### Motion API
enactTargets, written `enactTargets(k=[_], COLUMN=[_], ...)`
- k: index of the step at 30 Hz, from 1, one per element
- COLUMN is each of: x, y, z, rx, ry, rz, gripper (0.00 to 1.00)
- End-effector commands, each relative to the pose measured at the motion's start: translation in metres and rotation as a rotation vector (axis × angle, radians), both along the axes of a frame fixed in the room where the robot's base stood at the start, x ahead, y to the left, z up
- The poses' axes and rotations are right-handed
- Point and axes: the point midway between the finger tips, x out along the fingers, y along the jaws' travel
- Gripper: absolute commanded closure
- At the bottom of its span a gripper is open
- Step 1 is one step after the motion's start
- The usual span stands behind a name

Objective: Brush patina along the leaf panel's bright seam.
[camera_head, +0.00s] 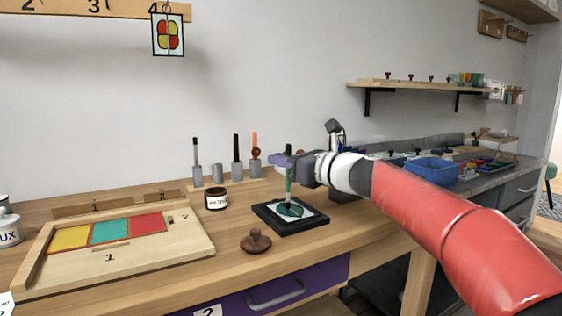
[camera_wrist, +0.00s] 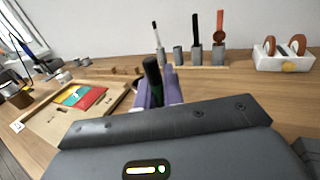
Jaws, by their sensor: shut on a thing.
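My gripper (camera_head: 287,160) has purple fingers shut on a green-handled brush (camera_head: 288,188), which is upright with its tip down over the leaf panel. The brush's dark handle end also shows between the fingers (camera_wrist: 157,94) in the wrist view (camera_wrist: 152,72). The leaf panel (camera_head: 302,211) is white with a dark green leaf and lies on a black pad (camera_head: 273,224). The tip seems to be at the leaf, but I cannot tell whether it touches. The bright seam is too small to make out. A dark labelled jar (camera_head: 216,199), probably the patina, stands left of the pad.
A brown knobbed stamp (camera_head: 256,241) stands in front of the pad. A wooden tray (camera_head: 150,255) with yellow, green and red panels lies at left. Holders with upright tools (camera_head: 237,168) stand behind. A blue bin (camera_head: 432,170) is at right.

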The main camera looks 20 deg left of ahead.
Motion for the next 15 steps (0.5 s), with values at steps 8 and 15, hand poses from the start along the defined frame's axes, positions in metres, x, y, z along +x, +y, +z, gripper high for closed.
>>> enactTargets(k=[8, 15], x=[-0.0041, -0.0054], y=[-0.0049, -0.0066], z=[-0.0009, -0.0008], rx=[0.0, 0.0], ry=[0.0, 0.001], rz=[0.0, 0.0], gripper=[1.0, 1.0])
